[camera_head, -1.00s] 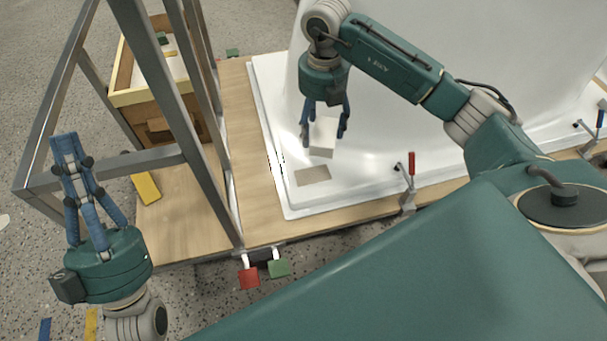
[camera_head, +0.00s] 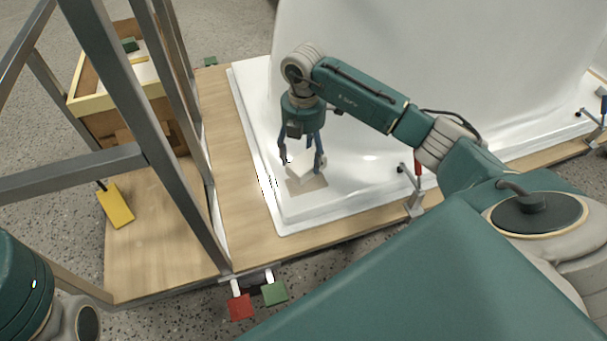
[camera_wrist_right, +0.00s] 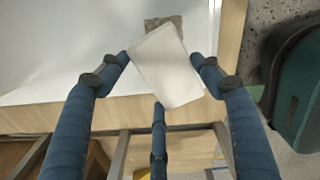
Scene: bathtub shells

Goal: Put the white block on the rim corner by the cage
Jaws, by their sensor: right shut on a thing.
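My right gripper (camera_head: 303,166) points down over the near left rim corner of the white tub shell (camera_head: 290,217) and is shut on the white block (camera_head: 299,163). A beige-grey patch (camera_head: 312,186) on that corner is partly covered by the block in the head view. In the right wrist view the block (camera_wrist_right: 170,68) sits between the blue fingers, turned relative to the patch (camera_wrist_right: 176,21). I cannot tell whether it touches the rim. The metal cage (camera_head: 170,165) stands left of the corner. Only the housing of my left gripper shows at lower left; its fingers are out of frame.
A wooden board (camera_head: 240,160) lies under the shell and cage. A red-handled clamp (camera_head: 416,185) stands at the shell's near edge. A wooden box (camera_head: 100,105) and a yellow plate (camera_head: 115,205) are by the cage. Red (camera_head: 240,306) and green (camera_head: 274,293) tabs stick out in front.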

